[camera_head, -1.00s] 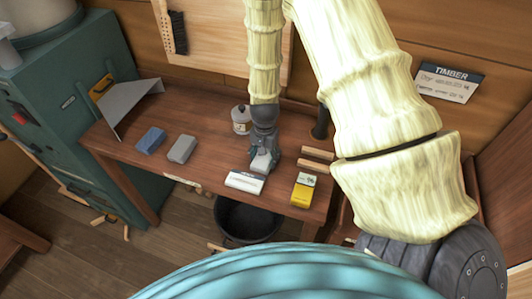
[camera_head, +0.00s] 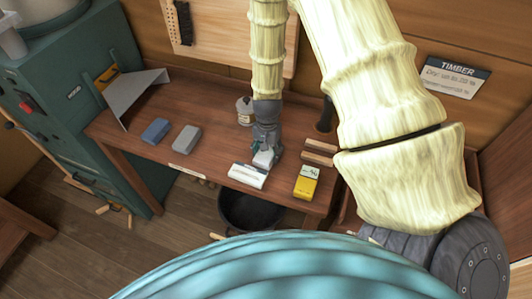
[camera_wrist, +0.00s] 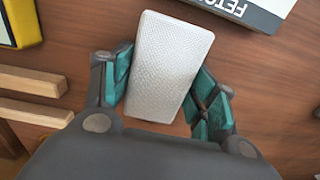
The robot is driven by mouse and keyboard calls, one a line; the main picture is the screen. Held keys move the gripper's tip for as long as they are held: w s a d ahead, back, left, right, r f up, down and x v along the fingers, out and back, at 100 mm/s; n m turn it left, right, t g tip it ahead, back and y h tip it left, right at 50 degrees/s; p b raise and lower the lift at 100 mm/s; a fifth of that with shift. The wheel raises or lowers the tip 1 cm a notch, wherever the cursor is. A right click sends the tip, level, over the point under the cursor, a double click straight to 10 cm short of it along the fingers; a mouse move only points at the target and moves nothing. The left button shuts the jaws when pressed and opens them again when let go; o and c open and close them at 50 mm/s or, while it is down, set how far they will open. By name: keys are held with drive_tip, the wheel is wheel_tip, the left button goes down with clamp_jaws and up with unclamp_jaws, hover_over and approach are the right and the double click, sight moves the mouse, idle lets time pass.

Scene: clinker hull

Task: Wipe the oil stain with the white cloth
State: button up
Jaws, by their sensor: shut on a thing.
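The white cloth (camera_wrist: 168,65) is a pale, textured, folded pad. My gripper (camera_wrist: 165,85) is shut on it, with a teal-padded finger on each side in the wrist view. In the head view my gripper (camera_head: 265,152) points down at the workbench top, with the white cloth (camera_head: 264,159) low between its fingers. I cannot tell whether the cloth touches the wood. No oil stain can be made out in either view; it may be hidden under the cloth or gripper.
The brown workbench (camera_head: 215,165) carries a blue pad (camera_head: 156,131), a grey pad (camera_head: 187,138), a white box (camera_head: 248,176), a yellow device (camera_head: 306,184), wooden blocks (camera_head: 319,152) and a bottle (camera_head: 244,110). A black bucket (camera_head: 250,208) stands below the front edge.

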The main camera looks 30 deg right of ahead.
drive_tip(key=shift+w+d+p, duration=0.1)
drive_tip(key=shift+w+d, duration=0.85)
drive_tip(key=shift+d, duration=0.25)
drive_tip(key=shift+w+d+p, duration=0.15)
drive_tip(key=shift+w+d, duration=0.8)
drive_tip(key=shift+d, duration=0.3)
drive_tip(key=shift+w+d+p, duration=0.1)
drive_tip(key=shift+w+d, duration=0.85)
drive_tip(key=shift+d, duration=0.25)
drive_tip(key=shift+r, duration=0.2)
drive_tip(key=shift+r+p, duration=2)
drive_tip(key=shift+r, duration=0.85)
drive_tip(key=shift+r+p, duration=0.95)
drive_tip(key=shift+r, duration=0.55)
